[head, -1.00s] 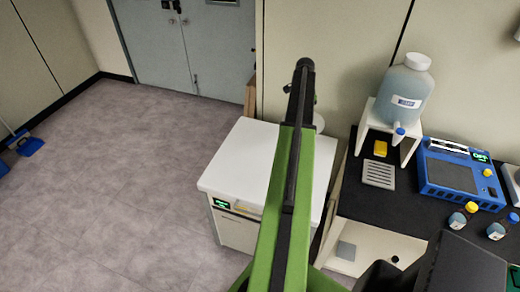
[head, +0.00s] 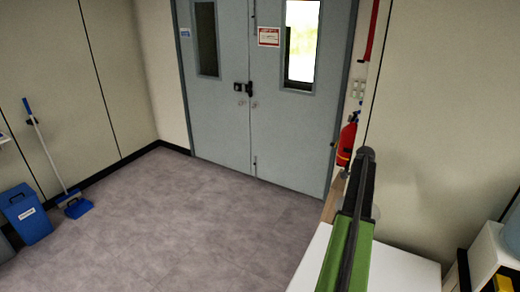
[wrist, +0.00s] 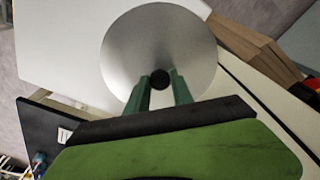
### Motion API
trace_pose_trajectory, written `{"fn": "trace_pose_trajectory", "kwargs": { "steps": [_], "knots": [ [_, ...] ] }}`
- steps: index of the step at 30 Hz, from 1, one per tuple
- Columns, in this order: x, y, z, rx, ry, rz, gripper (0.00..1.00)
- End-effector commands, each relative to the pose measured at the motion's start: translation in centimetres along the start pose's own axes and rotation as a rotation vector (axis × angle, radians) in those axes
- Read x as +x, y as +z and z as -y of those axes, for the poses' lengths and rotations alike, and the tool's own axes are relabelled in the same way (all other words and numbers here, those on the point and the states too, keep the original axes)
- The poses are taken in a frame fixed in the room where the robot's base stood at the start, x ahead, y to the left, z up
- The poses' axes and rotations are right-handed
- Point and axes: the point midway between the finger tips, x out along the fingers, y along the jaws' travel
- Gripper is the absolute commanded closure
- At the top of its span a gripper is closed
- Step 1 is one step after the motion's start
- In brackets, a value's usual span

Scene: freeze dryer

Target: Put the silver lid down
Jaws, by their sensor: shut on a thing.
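The silver lid (wrist: 158,40) is a round shiny disc with a dark knob at its middle, large in the wrist view. My gripper (wrist: 161,84) is shut on that knob, with its two green fingers on either side of it. A white cabinet top (wrist: 65,45) lies beyond the lid in the wrist view. The same white top (head: 312,262) shows at the bottom of the head view, under my arm. In the head view my arm hides the gripper and most of the lid. I cannot tell the lid's height above the top.
A wooden board (head: 331,203) stands beside the white top, near the wall. A fire extinguisher (head: 346,142) hangs by the grey double door (head: 222,120). A blue bin (head: 26,214) and a dustpan (head: 76,206) are at the left. The floor between is clear.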

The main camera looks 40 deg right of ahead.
Motion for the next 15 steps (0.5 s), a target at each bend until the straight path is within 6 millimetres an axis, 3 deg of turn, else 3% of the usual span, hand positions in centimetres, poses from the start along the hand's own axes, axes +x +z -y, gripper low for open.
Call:
{"fn": "trace_pose_trajectory", "kwargs": {
  "steps": [5,8,15],
  "knots": [
    [0.5,-0.8,-1.0,0.021,0.003,0.0,1.0],
    [2.3,-1.1,-3.2,0.077,0.01,0.001,1.0],
    [9.2,-1.4,-13.3,0.365,0.044,0.003,1.0]
  ]
}}
